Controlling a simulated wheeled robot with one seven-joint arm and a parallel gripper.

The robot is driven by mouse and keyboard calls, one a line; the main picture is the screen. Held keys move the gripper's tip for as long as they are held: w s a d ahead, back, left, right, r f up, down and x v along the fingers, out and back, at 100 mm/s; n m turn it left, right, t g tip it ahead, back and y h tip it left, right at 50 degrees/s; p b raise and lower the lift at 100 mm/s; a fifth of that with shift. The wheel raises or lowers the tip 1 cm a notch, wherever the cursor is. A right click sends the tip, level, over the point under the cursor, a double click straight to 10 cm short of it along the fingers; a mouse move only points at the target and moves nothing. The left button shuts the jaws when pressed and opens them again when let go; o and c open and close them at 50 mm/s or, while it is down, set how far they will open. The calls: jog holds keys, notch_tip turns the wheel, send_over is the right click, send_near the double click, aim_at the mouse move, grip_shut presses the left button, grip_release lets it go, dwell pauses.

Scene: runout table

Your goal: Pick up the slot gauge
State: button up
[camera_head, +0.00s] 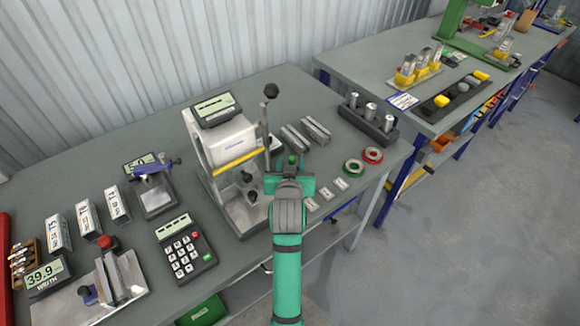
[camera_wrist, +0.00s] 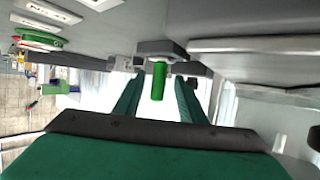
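What I take to be the slot gauge is a small piece with a green cylindrical grip (camera_head: 292,160), standing on the grey table just beyond my gripper (camera_head: 291,174). In the wrist view, its green grip (camera_wrist: 158,82) sticks out from a dark grey block (camera_wrist: 160,47). It shows between the two green fingers of my gripper (camera_wrist: 159,88), with a visible gap on each side. The fingers are apart and hold nothing. In the head view, my gripper hides part of the piece and the fingertips.
A press-like measuring stand (camera_head: 228,150) is close on the left. Metal parallel blocks (camera_head: 306,133) lie behind. Green (camera_head: 353,167) and red (camera_head: 372,155) rings, small white labels (camera_head: 326,196) and a rack of pins (camera_head: 368,116) are on the right. The table's front edge is near.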

grip_shut()
jog(key=shift+r, duration=0.1)
